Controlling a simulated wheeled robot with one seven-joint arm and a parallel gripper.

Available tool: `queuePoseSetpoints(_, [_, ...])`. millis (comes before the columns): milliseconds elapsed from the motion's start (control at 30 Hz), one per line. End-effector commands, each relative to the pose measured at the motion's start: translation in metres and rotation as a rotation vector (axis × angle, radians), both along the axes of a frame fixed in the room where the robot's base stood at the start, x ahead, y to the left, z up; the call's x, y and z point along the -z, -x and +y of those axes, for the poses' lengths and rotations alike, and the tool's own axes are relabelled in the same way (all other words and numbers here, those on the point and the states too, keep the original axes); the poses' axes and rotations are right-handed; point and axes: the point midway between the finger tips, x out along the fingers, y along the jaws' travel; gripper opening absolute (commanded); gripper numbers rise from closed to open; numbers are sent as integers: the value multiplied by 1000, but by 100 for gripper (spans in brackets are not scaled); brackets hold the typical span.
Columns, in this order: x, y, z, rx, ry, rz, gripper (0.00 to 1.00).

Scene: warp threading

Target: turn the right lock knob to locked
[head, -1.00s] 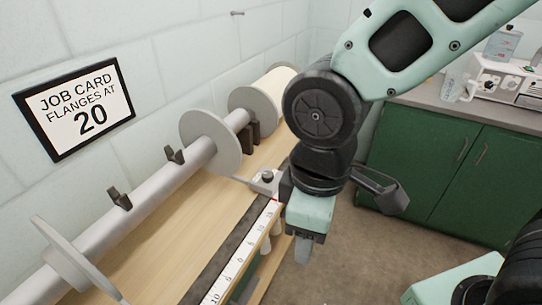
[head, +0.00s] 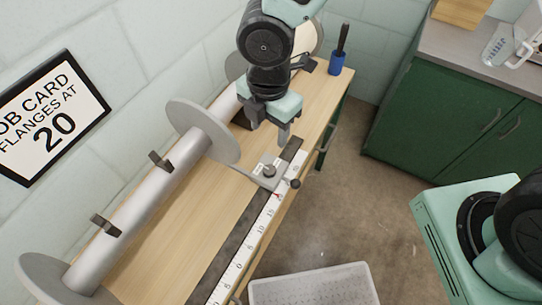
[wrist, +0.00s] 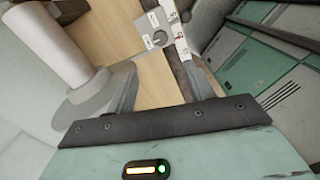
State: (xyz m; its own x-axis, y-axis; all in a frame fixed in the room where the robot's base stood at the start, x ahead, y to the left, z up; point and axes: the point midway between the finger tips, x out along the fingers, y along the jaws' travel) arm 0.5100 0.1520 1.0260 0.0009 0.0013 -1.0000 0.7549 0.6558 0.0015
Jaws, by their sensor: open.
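The right lock knob (head: 270,171) is a small dark grey round knob on a flat grey slider plate (head: 262,181) beside the white ruler (head: 250,246). Small white labels sit around it, too small to read. In the wrist view the knob (wrist: 160,38) shows beyond the fingertips. My gripper (head: 284,138) points down over the bench, just behind the knob and apart from it. In the wrist view my gripper (wrist: 159,68) has its two fingers spread with nothing between them. Which setting the knob points to cannot be told.
A grey roller (head: 130,220) with a large flange disc (head: 205,130) lies along the wooden bench (head: 175,235). A dark handle (head: 295,184) sticks out at the slider's front end. A blue cup (head: 336,64) stands at the far end. A grey bin (head: 315,286) is in front.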

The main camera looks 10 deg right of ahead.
Motion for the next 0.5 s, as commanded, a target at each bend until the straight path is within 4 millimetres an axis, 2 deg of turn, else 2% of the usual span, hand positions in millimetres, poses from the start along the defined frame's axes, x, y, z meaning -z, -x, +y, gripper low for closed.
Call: queuePoseSetpoints(500, [108, 2, -1, -1, 5, 3, 53])
